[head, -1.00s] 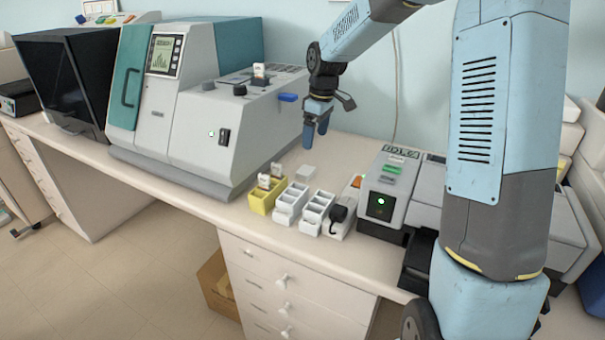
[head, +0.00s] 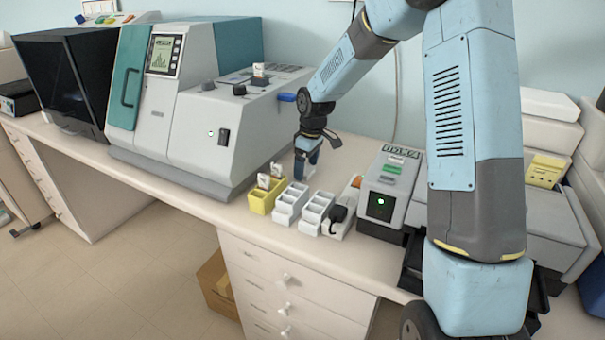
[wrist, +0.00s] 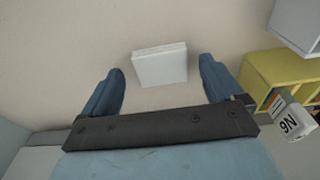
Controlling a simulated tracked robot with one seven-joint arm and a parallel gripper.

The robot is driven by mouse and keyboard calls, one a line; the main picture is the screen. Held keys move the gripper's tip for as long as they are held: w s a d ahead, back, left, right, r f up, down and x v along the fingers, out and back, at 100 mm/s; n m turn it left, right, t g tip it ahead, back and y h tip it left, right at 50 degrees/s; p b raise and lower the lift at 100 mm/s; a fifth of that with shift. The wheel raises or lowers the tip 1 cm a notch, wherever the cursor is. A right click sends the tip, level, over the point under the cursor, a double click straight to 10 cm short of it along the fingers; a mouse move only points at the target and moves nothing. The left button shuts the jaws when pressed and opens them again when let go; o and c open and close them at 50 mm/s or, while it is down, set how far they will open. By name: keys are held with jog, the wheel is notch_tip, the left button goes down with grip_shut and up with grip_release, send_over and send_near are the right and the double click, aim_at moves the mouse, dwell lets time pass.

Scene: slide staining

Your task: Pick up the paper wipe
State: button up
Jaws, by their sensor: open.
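The paper wipe (wrist: 160,66) is a small white square, seen in the wrist view flat on the bench between my two blue fingers. My gripper (wrist: 162,70) is open, with one finger to each side of the wipe and a visible gap on both sides. In the head view my gripper (head: 304,171) points down, low over the bench behind the small staining racks. It hides most or all of the wipe there. I cannot tell the exact height of the fingertips above the bench.
A yellow rack (head: 262,199) holding slides stands close to the front left of my gripper, with white racks (head: 290,204) beside it. The large grey and teal machine (head: 205,125) is to the left. A small grey device (head: 386,192) with a green light is to the right.

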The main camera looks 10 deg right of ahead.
jog(key=shift+f, duration=0.35)
jog(key=shift+c, duration=0.4)
jog(key=c, duration=1)
jog(key=shift+r, duration=0.1)
jog(key=shift+c, duration=0.2)
jog(key=shift+r, duration=0.25)
notch_tip(320, 180, up, 2)
jog(key=shift+r, duration=0.15)
jog(key=s+d+r, duration=0.6)
jog(key=s+r, duration=0.4)
jog(key=s, duration=0.2)
jog(key=shift+s, duration=0.3)
